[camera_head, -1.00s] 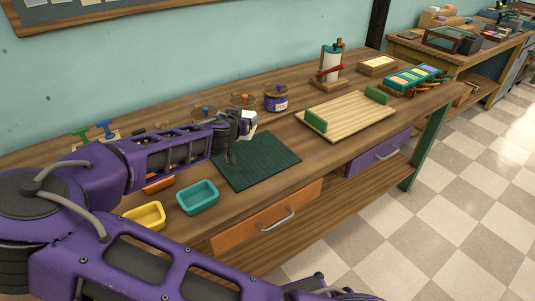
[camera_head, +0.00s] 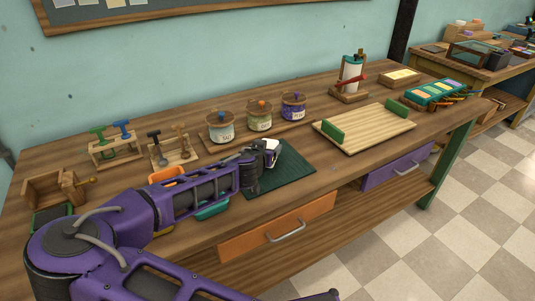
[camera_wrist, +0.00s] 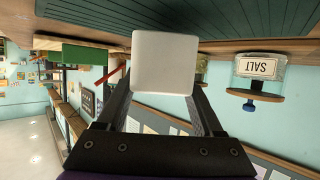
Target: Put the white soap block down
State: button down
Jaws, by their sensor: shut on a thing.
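The white soap block (camera_wrist: 164,62) is between the two fingers of my gripper in the wrist view, and the fingers are shut on it. In the head view the soap block (camera_head: 273,153) shows as a small white patch at the end of my gripper (camera_head: 268,150). The mat (camera_wrist: 235,14) also shows at the top of the upside-down wrist view. I cannot tell whether the block touches the mat.
Labelled jars, including a salt jar (camera_head: 220,127), stand behind my gripper. A slatted wooden board (camera_head: 368,129) with green ends lies to the right. An orange tray (camera_head: 167,175) and a teal tray (camera_head: 212,207) are partly hidden by my arm. The mat's right part is clear.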

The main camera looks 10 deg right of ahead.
jog(key=shift+f, duration=0.95)
jog(key=shift+f, duration=0.1)
jog(key=shift+f+b, duration=0.15)
jog(key=shift+b, duration=0.2)
jog(key=shift+c, duration=0.2)
grip_release()
jog(key=shift+r, duration=0.2)
jog(key=shift+r+p, duration=0.25)
jog(key=shift+p, duration=0.2)
jog(key=p+v, duration=0.1)
jog(key=v, duration=1.1)
jog(key=shift+f, duration=0.25)
jog(key=shift+a, duration=0.1)
